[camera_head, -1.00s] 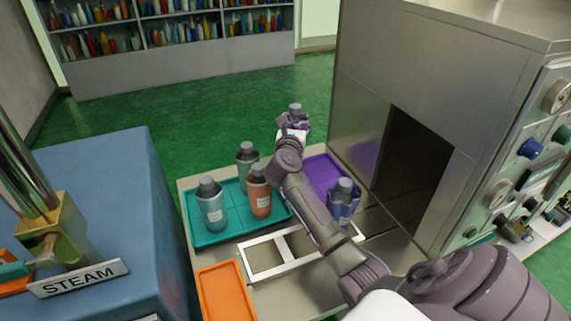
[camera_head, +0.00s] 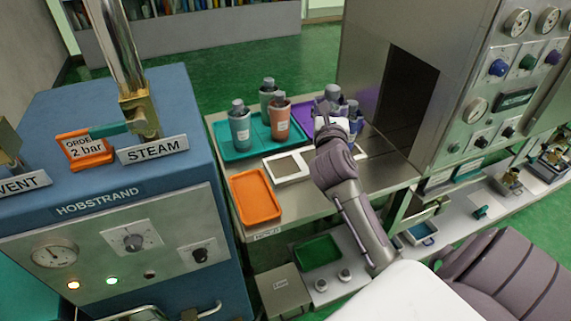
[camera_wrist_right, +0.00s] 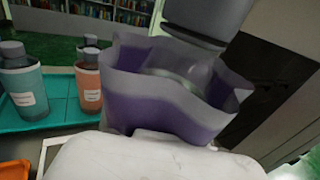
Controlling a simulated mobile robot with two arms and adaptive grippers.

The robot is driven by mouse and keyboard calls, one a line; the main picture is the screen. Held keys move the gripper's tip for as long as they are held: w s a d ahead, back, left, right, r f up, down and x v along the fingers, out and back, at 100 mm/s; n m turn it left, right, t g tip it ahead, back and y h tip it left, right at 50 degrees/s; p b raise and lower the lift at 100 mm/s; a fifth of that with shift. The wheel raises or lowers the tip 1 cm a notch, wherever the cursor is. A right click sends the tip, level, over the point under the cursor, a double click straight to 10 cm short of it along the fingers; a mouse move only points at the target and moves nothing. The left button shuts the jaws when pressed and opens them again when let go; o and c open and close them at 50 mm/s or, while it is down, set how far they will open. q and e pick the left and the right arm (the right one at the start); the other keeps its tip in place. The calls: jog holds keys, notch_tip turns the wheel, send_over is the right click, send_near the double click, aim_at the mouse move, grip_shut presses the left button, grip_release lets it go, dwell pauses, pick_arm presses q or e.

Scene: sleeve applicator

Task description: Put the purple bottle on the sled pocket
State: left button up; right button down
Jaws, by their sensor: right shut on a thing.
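My right gripper (camera_head: 328,128) is shut on the purple bottle (camera_head: 333,93), which has a grey cap. In the right wrist view the bottle (camera_wrist_right: 165,105) stands roughly upright, with a wavy, translucent rim around its upper part. The white sled frame (camera_head: 287,167) lies on the steel table. Its left pocket shows empty; the rest is largely hidden behind my right arm. My gripper is over or near the frame's far right side; I cannot tell its height. A blue-purple bottle (camera_head: 355,120) stands just right of the gripper. My left gripper is not in view.
A teal tray (camera_head: 237,153) holds grey-green and orange bottles. A purple tray (camera_head: 368,98) lies behind my gripper, and an orange tray (camera_head: 256,196) at the front left. The steel machine (camera_head: 425,115) with a dark opening bounds the right. A blue steam unit (camera_head: 130,215) stands left.

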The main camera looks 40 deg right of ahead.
jog(key=shift+w+a+f+b, duration=0.15)
jog(key=shift+w+a+f, duration=0.75)
jog(key=shift+w+f, duration=0.8)
jog(key=shift+w+a+f+b, duration=0.1)
jog(key=shift+w+a+f, duration=0.85)
jog(key=shift+w+f, duration=0.8)
jog(key=shift+w+a+f+b, duration=0.15)
jog(key=shift+w+a+f, duration=0.75)
jog(key=shift+w+f, duration=0.8)
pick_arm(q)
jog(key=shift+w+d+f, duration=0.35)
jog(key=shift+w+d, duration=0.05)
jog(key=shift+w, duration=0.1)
pick_arm(e)
jog(key=shift+s+f, duration=0.25)
jog(key=shift+s, duration=0.05)
jog(key=shift+f, duration=0.2)
jog(key=c, duration=0.5)
grip_release()
jog(key=shift+c, duration=0.2)
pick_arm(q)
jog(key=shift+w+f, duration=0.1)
